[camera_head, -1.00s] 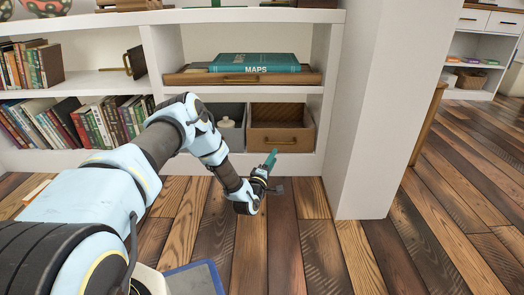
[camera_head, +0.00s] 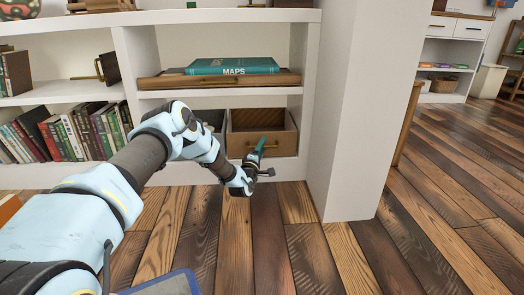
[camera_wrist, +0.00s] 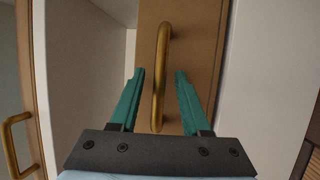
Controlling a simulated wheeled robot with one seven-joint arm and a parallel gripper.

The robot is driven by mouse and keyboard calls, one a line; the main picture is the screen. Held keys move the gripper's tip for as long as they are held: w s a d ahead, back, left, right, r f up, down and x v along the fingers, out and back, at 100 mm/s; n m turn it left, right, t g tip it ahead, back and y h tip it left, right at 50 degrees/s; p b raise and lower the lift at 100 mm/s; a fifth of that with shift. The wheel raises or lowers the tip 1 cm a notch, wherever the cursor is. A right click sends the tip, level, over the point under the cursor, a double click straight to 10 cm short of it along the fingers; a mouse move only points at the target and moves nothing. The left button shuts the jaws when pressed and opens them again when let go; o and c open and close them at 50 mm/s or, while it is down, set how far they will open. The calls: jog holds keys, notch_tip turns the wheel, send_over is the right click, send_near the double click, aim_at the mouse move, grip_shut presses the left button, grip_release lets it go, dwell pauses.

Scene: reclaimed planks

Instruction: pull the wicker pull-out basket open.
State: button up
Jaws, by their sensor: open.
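The wicker pull-out basket (camera_head: 285,142) sits in the lower right compartment of the white shelf, its open top showing a dark inside. Its brown front (camera_wrist: 205,40) with a brass bar handle (camera_wrist: 162,70) fills the middle of the wrist view. My gripper (camera_head: 264,158) is at the basket's front, hiding part of it and its handle in the head view. In the wrist view my gripper (camera_wrist: 159,74) is open, with one teal finger on each side of the handle. Gaps show between the fingers and the bar, and nothing is gripped.
A wooden tray (camera_head: 222,82) with a teal MAPS book (camera_head: 232,66) lies on the shelf above; its brass handle (camera_wrist: 18,130) shows in the wrist view. A grey bin (camera_head: 211,118) stands left of the basket. A white wall panel (camera_head: 350,130) is close on the right. The plank floor in front is clear.

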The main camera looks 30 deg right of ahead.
grip_shut()
dwell(0.3)
dwell(1.1)
